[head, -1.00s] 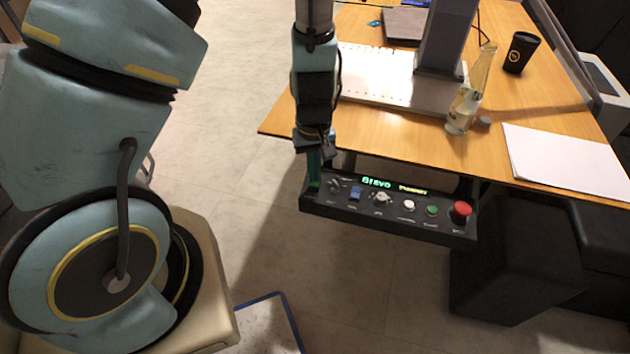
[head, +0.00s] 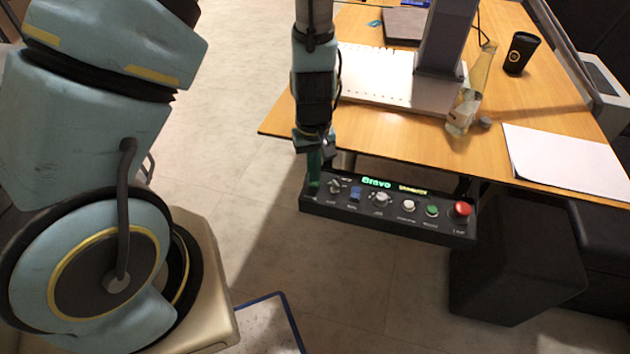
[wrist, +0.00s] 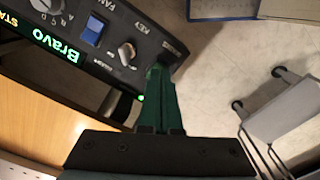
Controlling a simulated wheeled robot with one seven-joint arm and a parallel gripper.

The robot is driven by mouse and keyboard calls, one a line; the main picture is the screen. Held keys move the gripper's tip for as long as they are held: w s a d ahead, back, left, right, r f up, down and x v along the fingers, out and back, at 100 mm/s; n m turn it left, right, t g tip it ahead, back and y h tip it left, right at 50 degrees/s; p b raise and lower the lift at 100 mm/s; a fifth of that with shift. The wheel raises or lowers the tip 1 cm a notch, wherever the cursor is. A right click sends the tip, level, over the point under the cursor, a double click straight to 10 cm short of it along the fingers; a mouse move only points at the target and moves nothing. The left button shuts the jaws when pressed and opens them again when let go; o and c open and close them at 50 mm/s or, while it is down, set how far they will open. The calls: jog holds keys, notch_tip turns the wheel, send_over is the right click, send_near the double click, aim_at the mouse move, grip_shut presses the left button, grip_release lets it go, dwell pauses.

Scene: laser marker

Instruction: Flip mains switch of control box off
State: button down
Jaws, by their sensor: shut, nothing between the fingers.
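The black control box (head: 390,222) hangs under the table's front edge. Its panel has a green "Bravo" display (head: 377,183), a key switch (head: 334,186), a blue fan switch (head: 356,193), a grey knob (head: 381,198), white and green buttons and a red button (head: 461,209). My gripper (head: 315,187) is shut and empty, its green fingertips at the panel's left end. In the wrist view my gripper (wrist: 158,70) is at the corner beside the "MAINS" label (wrist: 175,46). The mains switch is hidden behind the fingertips, so its position and any contact cannot be told.
The wooden table (head: 400,140) is just above and behind the box. It carries a white-topped machine base (head: 390,85), a bottle (head: 467,105), a black cup (head: 521,52) and paper (head: 570,160). A dark stool (head: 515,265) stands at right.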

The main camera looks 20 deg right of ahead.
aim_at(314, 185)
jog(key=shift+f+b, duration=0.75)
jog(key=shift+f, duration=0.2)
dwell(0.7)
jog(key=shift+r, duration=0.15)
notch_tip(314, 185, up, 7)
jog(key=p, duration=0.6)
jog(key=shift+p, duration=0.4)
jog(key=w+a+r, duration=0.3)
jog(key=a+r, duration=0.7)
jog(key=a, duration=0.3)
jog(key=w+a+r+t, duration=0.1)
jog(key=w+a+r, duration=0.2)
jog(key=a+r, duration=0.7)
jog(key=a, duration=0.3)
jog(key=shift+w+a+n+t, duration=0.15)
jog(key=shift+a+n+t, duration=0.15)
jog(key=shift+n, duration=0.1)
